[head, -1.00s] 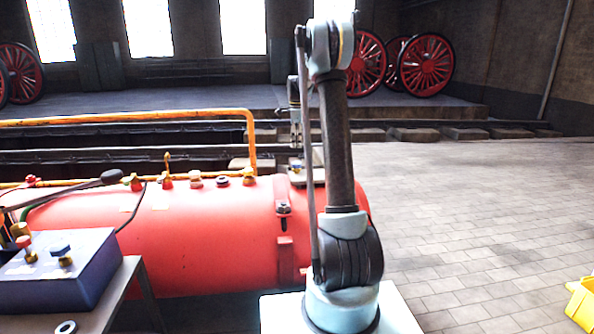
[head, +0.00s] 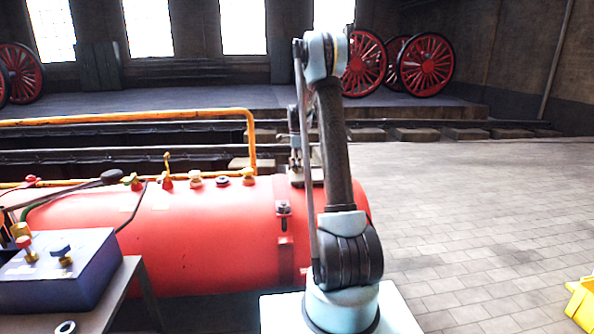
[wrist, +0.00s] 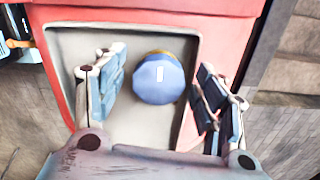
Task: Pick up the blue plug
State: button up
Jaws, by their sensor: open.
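The blue plug (wrist: 160,78) has a rounded blue top with a small white mark and a yellowish edge behind it. In the wrist view it sits in a shallow pale tray (wrist: 122,131) on the red boiler. My gripper (wrist: 160,92) is open, with one finger left of the plug and the other to its right; a gap shows on each side. In the head view my gripper (head: 295,168) is low over the boiler's top at its right end. The plug cannot be made out there behind the gripper.
The red boiler (head: 190,235) has several brass fittings along its top and an orange pipe (head: 130,116) behind. At the left, a dark blue box (head: 60,280) carries a red-topped and a blue-topped fitting. A ring (head: 65,327) lies nearby.

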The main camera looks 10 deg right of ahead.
jog(key=shift+f, duration=0.15)
jog(key=c, duration=1.3)
jog(key=shift+o, duration=0.2)
